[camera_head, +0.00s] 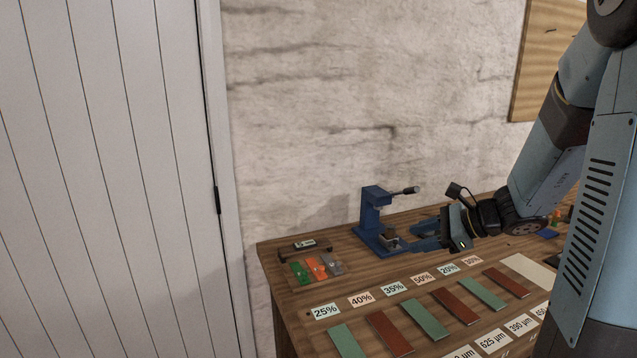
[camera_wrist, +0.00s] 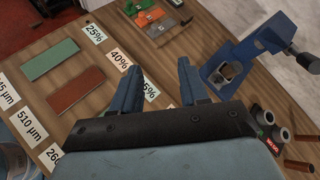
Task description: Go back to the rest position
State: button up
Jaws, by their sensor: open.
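My gripper (camera_head: 425,237) is at the end of my blue arm, low over the wooden bench (camera_head: 284,290). In the wrist view its two blue fingers (camera_wrist: 158,88) stand apart with nothing between them. A blue press-like tool with a lever (camera_head: 371,215) stands upright just to the left of my gripper in the head view. It also shows to the right of the fingers in the wrist view (camera_wrist: 246,58). I cannot tell whether a finger touches the tool.
Green and red strips (camera_head: 389,334) lie in a row on the bench, beside percentage labels (camera_head: 361,299) and micron labels. Small green, orange and grey pieces (camera_head: 317,269) lie at the left end near a dark device (camera_head: 305,246). A wall (camera_head: 330,90) stands behind; a white door (camera_head: 110,180) is left.

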jog(key=s+a+r+n+g+h, duration=0.2)
jog(key=s+n, duration=0.3)
jog(key=s+a+r+n+g+h, duration=0.1)
jog(key=s+a+r+n, duration=0.1)
jog(key=s+r+n, duration=0.3)
jog(key=s+d+r+n+t+h, duration=0.2)
jog(key=s+d+r+n+h, duration=0.2)
jog(key=s+n+h, duration=0.3)
jog(key=shift+s+n+t, duration=0.3)
jog(key=shift+s+n, duration=0.7)
jog(key=shift+s, duration=0.7)
